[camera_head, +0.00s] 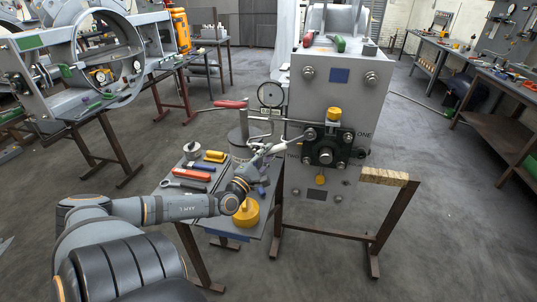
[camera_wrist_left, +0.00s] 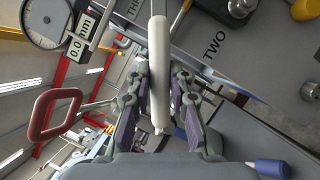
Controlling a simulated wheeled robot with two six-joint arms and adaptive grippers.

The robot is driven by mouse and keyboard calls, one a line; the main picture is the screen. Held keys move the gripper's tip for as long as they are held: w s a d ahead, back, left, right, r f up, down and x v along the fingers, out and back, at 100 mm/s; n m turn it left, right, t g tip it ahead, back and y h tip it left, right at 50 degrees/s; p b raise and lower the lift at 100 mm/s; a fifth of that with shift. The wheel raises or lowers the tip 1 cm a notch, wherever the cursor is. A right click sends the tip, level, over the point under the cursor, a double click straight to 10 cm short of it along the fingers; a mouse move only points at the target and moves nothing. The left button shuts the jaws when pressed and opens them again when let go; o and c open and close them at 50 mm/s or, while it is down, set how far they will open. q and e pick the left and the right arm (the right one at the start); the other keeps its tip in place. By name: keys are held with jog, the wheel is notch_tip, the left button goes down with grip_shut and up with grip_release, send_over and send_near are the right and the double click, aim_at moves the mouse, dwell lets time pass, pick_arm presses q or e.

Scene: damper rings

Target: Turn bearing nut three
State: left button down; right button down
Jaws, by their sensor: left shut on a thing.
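A grey housing (camera_head: 345,95) stands right of centre in the head view, with a black flange (camera_head: 325,147) carrying several round metal nuts on its front. The labels ONE and TWO show beside the flange; in the left wrist view TWO is readable and a partly hidden label begins with TH. I cannot tell for certain which nut is nut three. My left gripper (camera_head: 262,163) is shut on a pale, round handle (camera_wrist_left: 158,65), its fingers (camera_wrist_left: 160,105) on both sides. In the head view the handle points up and right toward the flange's left side. My right gripper is not in view.
A dial gauge (camera_head: 270,94) and a red-handled lever (camera_head: 230,104) stand close left of the housing. A small table (camera_head: 175,192) holds tools and a yellow cone-like part (camera_head: 246,212). A wood-topped stand (camera_head: 385,176) is at the right. Open floor lies front right.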

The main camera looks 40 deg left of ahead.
pick_arm(q)
jog(key=shift+w+a, duration=0.1)
jog(key=shift+w, duration=0.15)
jog(key=shift+w+a+b, duration=0.15)
jog(key=shift+w+b, duration=0.15)
jog(key=shift+b, duration=0.1)
jog(key=c, duration=1.1)
grip_release()
jog(key=c, duration=0.4)
